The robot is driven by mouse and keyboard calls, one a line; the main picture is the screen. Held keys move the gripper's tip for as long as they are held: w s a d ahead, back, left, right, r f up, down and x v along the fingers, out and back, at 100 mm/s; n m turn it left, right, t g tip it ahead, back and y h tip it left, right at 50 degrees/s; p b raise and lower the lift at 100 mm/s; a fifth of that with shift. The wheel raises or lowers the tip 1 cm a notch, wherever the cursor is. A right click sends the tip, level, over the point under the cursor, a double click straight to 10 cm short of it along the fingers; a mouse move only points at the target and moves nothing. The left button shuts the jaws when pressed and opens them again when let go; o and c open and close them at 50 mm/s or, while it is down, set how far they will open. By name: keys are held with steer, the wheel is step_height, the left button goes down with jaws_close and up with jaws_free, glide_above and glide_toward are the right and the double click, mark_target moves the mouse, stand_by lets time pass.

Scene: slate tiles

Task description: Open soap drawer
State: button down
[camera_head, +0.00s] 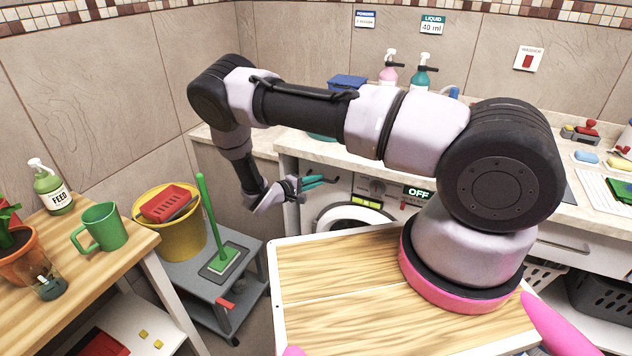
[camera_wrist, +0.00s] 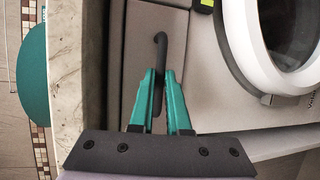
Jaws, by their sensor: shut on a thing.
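The washing machine (camera_head: 362,190) stands under the counter, its round door (camera_wrist: 285,35) at the right in the wrist view. The soap drawer (camera_wrist: 135,55) is a grey panel left of the door, with a dark curved handle (camera_wrist: 160,42). My gripper (camera_wrist: 159,76), with teal fingers, is shut on this handle, one finger on each side of it. In the head view my gripper (camera_head: 312,183) is at the machine's upper left. I cannot tell whether the drawer front is flush or slightly out.
The counter edge (camera_wrist: 72,70) runs close along the left in the wrist view. A grey cart (camera_head: 240,285) with a yellow bucket (camera_head: 183,240) and a green brush (camera_head: 207,220) stands left of the machine. A wooden table (camera_head: 75,265) is at the far left.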

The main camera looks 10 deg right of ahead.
steer(key=s+a, duration=1.2)
steer(key=s, duration=0.4)
steer(key=shift+s, duration=0.35)
steer(key=shift+a, duration=0.1)
steer(key=c, duration=0.9)
jaws_free()
steer(key=v, duration=1)
steer(key=shift+s+a+r, duration=0.1)
steer(key=shift+s+a, duration=0.05)
steer(key=shift+a, duration=0.15)
